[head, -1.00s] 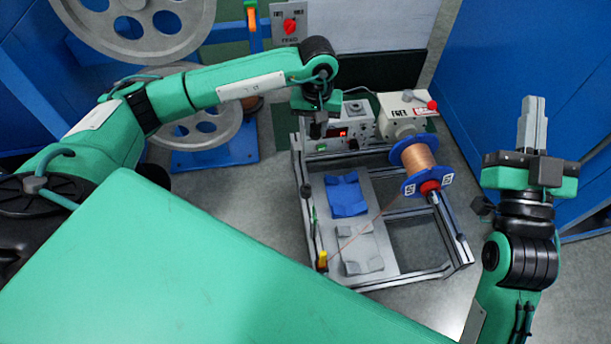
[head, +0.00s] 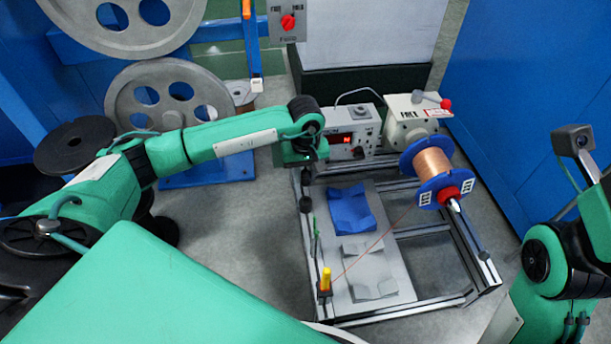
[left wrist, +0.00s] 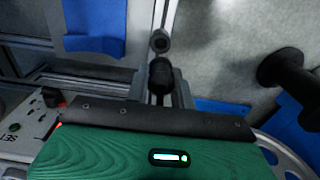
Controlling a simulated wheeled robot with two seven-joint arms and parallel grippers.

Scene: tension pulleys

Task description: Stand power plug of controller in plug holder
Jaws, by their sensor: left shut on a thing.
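The controller (head: 352,135) is a grey box with a red display at the back of the bench frame. My left gripper (head: 307,176) points down just left of it. In the left wrist view, its two grey fingers (left wrist: 160,86) are shut on the black power plug (left wrist: 159,74). In the head view, a dark piece (head: 306,204) shows below the gripper at the frame's left rail. I cannot tell whether plug and holder touch. My right gripper is out of view.
A copper wire spool (head: 433,168) with blue flanges stands right of the blue block (head: 350,208) and grey block (head: 372,270). A white machine (head: 413,122) with a red-knobbed lever stands behind. Large grey wheels (head: 160,95) stand at the left.

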